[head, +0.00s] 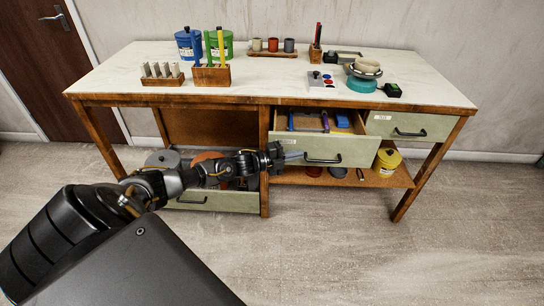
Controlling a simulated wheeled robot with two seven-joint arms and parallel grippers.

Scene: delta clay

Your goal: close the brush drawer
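A pale green drawer (345,157) with a dark bar handle (323,160) stands pulled out from the middle of the workbench. Inside it lie a blue-handled tool (291,121), a thin wooden stick (325,121) and a blue block (342,118). I cannot read its label, so I cannot confirm that it is the brush drawer. My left gripper (296,155) is in front of the left part of the drawer front, left of the handle. Whether it touches the front, and whether its fingers are apart, I cannot tell. My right gripper is out of view.
A shut drawer (410,127) is to the right. A lower drawer front (218,200) is at left, partly behind my arm. A yellow tub (387,161) stands on the lower shelf. Pots and tools stand on the workbench top (270,90). The floor in front is clear.

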